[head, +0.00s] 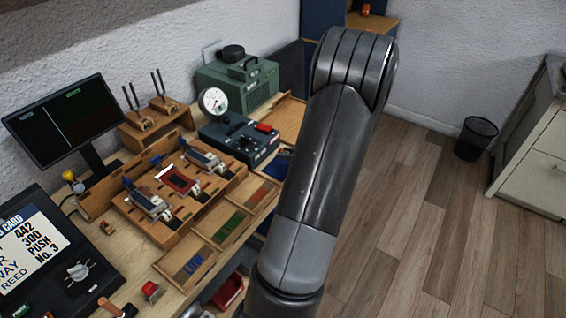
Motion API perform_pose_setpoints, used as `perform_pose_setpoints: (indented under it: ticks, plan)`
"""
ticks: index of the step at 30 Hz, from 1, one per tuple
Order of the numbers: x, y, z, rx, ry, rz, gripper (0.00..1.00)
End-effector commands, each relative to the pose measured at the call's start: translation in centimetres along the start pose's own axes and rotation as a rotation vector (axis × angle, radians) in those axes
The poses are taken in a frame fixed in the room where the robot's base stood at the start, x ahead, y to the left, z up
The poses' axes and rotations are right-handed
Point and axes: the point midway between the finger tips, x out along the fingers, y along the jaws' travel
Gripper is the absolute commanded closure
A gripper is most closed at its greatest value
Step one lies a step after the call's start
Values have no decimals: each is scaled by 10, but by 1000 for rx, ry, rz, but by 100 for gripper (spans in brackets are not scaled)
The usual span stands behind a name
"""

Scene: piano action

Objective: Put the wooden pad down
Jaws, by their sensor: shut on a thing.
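My arm stands large in the middle of the head view, rising from the bottom edge to a bent joint near the top. My gripper does not show; its end of the arm is hidden or out of frame. I cannot make out the wooden pad in this view. The workbench (176,285) runs along the wall at the left. On it stands a wooden fixture (150,228) carrying several metal-and-dark mechanisms. A wooden tray (213,262) in front has compartments with blue, green and red pieces.
A monitor (62,120), a dark control panel (40,255), a dial gauge (213,101), a dark box with a red switch (240,138) and a green case (237,78) crowd the bench. The floor (425,220) at the right is clear up to a bin (475,138) and cabinet (535,150).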

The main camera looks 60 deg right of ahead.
Motion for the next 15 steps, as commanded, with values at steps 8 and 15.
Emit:
perform_pose_setpoints:
  ticks: [8,15]
  plan:
    - [22,-1,6,1,0,1,100]
    - [32,-1,33,1,0,0,100]
